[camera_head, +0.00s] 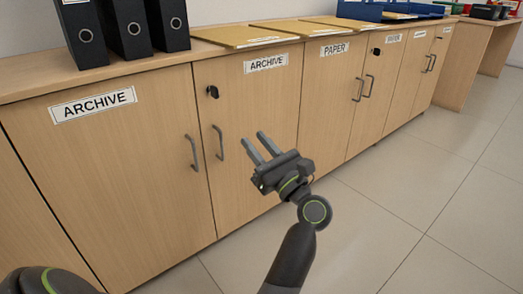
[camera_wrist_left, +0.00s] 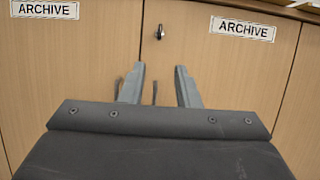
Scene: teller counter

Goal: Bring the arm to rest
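My left gripper (camera_head: 255,139) is in the middle of the head view, in front of the wooden cabinet doors. Its two grey fingers point up and toward the doors, apart and with nothing between them. I cannot tell the exact gap between fingertips and doors. My right gripper is not in view.
The ARCHIVE cabinet door (camera_head: 105,150) has a dark handle (camera_head: 192,152); the neighbouring door has a handle (camera_head: 218,142) and a key in its lock (camera_head: 212,91). Black binders (camera_head: 127,28) and folders (camera_head: 243,37) stand or lie on top. The tiled floor (camera_head: 430,190) at right is clear.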

